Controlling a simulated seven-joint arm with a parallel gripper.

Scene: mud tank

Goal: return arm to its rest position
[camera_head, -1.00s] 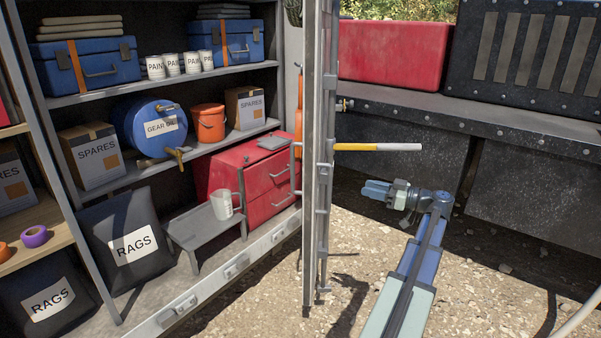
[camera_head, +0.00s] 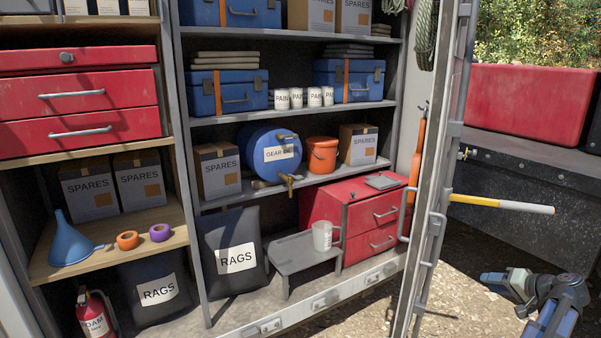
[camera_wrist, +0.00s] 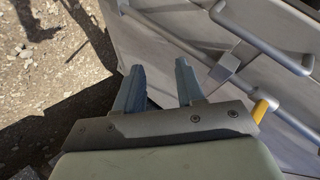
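My gripper (camera_head: 497,281) is at the lower right in the head view, outside the shelving and to the right of the open metal door (camera_head: 438,190). In the wrist view my gripper (camera_wrist: 158,85) shows its two blue fingers apart with nothing between them. The door's grey panel and bar handle (camera_wrist: 262,38) fill the right of that view, beyond the fingers. My arm is bent, with its lower part cut off by the frame edge.
A yellow and white bar (camera_head: 502,204) sticks out to the right of the door, above my gripper. A dark bench with a red box (camera_head: 527,101) is behind. Gravel ground lies around my arm.

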